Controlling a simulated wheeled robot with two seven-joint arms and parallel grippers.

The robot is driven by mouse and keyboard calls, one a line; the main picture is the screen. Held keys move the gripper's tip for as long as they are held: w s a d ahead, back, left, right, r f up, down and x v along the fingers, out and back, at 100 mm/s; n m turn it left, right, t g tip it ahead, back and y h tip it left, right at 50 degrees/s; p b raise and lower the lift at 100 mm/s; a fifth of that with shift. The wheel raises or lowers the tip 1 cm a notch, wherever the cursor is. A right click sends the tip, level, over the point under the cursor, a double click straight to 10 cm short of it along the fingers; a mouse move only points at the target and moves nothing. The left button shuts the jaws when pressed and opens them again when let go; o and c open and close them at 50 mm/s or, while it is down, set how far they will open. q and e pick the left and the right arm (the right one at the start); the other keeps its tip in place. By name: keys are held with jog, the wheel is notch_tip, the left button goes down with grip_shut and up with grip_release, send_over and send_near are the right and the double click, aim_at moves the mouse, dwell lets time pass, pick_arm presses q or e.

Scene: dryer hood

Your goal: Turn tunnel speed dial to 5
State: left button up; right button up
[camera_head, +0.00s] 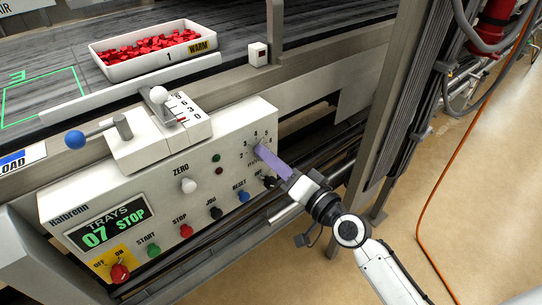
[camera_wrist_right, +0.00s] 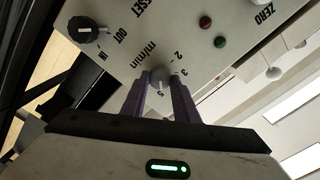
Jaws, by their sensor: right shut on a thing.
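The speed dial (camera_wrist_right: 159,79) is a small grey knob on the white control panel (camera_wrist_right: 225,60), with printed numbers and "m/min" around it. My right gripper (camera_wrist_right: 159,88) has one purple finger on each side of the knob and is shut on it. In the head view my right gripper (camera_head: 263,153) reaches the panel's right end from the lower right. It hides most of the dial there, and several scale numbers show above it. I cannot tell which number the knob's pointer marks. My left gripper is not in view.
Below the dial are a black IN/OUT knob (camera_head: 269,182) and a blue RESET button (camera_head: 244,196). A white ZERO knob (camera_head: 188,186) is to the left. The display (camera_head: 110,226) reads "TRAYS 07 STOP". A tray (camera_head: 112,71) of red pieces sits on the belt above.

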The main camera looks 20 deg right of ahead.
jog(key=shift+m, duration=0.4)
dwell(0.3)
jog(key=o, duration=1.1)
jog(key=shift+c, duration=0.2)
jog(key=b+v, duration=0.1)
jog(key=v, duration=0.9)
jog(key=shift+s, duration=0.2)
